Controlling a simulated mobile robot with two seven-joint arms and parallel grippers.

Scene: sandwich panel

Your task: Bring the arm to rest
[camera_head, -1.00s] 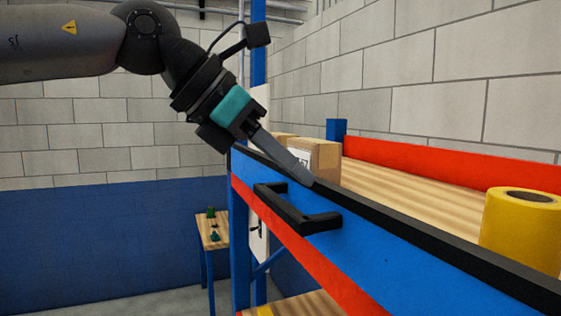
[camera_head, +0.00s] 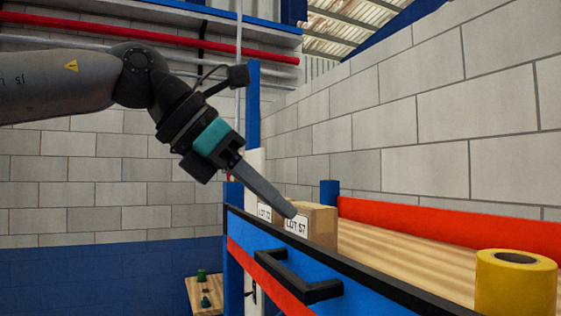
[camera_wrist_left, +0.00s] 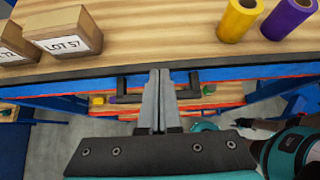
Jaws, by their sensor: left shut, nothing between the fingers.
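My left gripper (camera_head: 291,212) hangs from the left arm in the head view, pointing down and right. Its long grey fingers are shut with nothing between them. In the head view the tips lie in front of the LOT 57 box. In the left wrist view the gripper (camera_wrist_left: 160,74) overlaps the shelf's blue front edge, between the ends of a black handle (camera_wrist_left: 130,90). The handle (camera_head: 300,278) is also in the head view, below the tips. I cannot tell the exact gap between fingers and shelf. My right gripper is not clearly seen.
On the wooden shelf (camera_head: 420,258) stand a LOT 57 box (camera_head: 322,226), another box (camera_head: 263,211) beside it, and a yellow roll (camera_head: 515,287). A purple roll (camera_wrist_left: 288,18) shows in the wrist view. A small table (camera_head: 203,292) stands behind. Air left of the shelf looks clear.

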